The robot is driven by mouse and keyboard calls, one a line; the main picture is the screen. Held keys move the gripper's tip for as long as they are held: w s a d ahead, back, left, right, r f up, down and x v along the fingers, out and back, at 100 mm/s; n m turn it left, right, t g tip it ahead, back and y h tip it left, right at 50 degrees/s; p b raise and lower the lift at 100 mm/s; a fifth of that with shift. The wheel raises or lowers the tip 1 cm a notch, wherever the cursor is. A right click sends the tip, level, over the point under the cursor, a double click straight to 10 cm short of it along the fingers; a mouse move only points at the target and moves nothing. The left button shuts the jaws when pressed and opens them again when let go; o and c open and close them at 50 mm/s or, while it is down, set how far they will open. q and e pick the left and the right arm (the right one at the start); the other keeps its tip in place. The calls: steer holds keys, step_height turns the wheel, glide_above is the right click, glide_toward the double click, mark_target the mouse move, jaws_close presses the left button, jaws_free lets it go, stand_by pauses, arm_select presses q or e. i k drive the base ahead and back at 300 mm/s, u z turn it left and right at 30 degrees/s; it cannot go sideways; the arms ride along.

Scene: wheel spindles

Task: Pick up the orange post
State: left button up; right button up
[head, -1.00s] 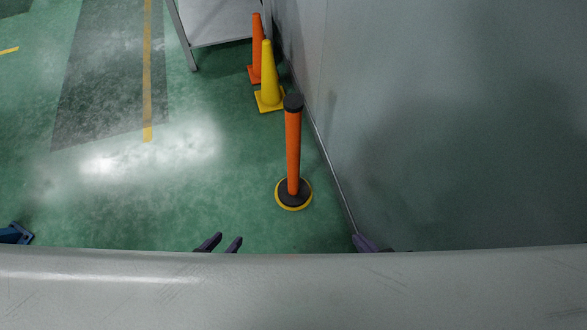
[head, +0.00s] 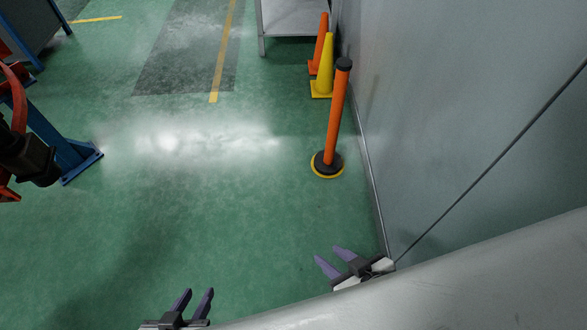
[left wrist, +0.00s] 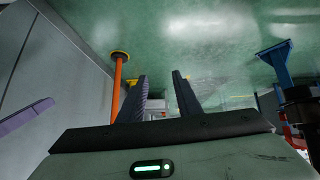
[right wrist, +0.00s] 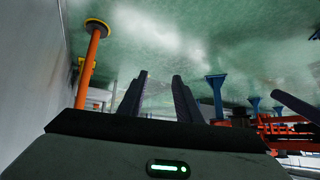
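The orange post (head: 337,115) stands upright on the green floor beside the grey wall, with a black cap and a round black base with a yellow rim. It also shows in the left wrist view (left wrist: 117,85) and in the right wrist view (right wrist: 90,65), upside down in both. My left gripper (head: 197,291) is open and empty at the bottom of the head view, well short of the post and left of it. My right gripper (head: 330,257) is open and empty near the wall, below the post in the picture. Neither gripper touches the post.
A yellow cone (head: 325,70) and an orange cone (head: 321,45) stand behind the post along the wall (head: 450,110). A grey table (head: 297,18) is at the back. A blue stand (head: 65,145) with red and black machinery is at left. The middle floor is clear.

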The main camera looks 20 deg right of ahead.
mark_target(328, 163)
steer(key=u, duration=0.8)
steer(key=i, duration=1.85)
steer(key=z, duration=1.3)
steer(key=i, duration=0.65)
steer(key=z, duration=0.7)
